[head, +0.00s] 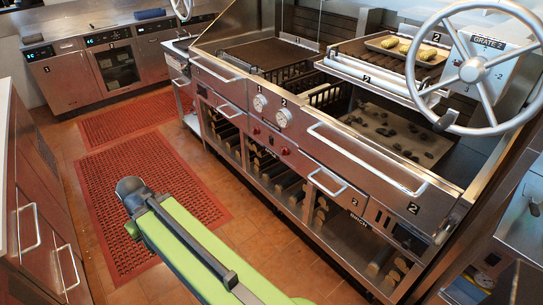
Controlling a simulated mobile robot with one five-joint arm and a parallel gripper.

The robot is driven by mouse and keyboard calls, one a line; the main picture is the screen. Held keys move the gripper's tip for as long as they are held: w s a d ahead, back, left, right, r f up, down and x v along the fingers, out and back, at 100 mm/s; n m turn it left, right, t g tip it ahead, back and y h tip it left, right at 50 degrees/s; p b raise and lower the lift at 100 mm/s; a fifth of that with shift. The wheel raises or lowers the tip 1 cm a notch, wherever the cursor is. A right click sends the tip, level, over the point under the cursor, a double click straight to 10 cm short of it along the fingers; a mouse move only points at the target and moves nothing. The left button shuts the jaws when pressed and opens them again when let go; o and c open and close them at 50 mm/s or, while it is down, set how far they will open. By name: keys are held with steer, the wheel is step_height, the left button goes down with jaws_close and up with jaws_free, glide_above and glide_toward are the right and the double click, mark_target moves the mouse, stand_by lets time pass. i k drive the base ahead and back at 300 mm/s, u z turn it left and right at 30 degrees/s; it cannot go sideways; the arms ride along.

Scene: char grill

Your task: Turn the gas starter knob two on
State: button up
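Two round pale knobs stand on the grill's steel front panel. The left knob (260,103) is under a label 1, and the right knob (284,117) is under a label 2. Small red knobs or buttons sit below them, one to the left (256,130) and one to the right (285,151). No label tells me which is the gas starter, and the knob settings are too small to read. My green arm reaches up from the bottom with a dark joint at its end, left of the grill and apart from the knobs. My gripper's fingers do not show.
A steel handle bar (365,158) sticks out from the grill front. A large handwheel (473,70) stands at the right. Wood logs fill the lower shelf. A red floor mat (190,185) and clear tiles lie left of the grill. Drawers (40,235) line the left edge.

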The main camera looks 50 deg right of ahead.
mark_target(285, 151)
steer(key=u, duration=0.15)
steer(key=i, duration=1)
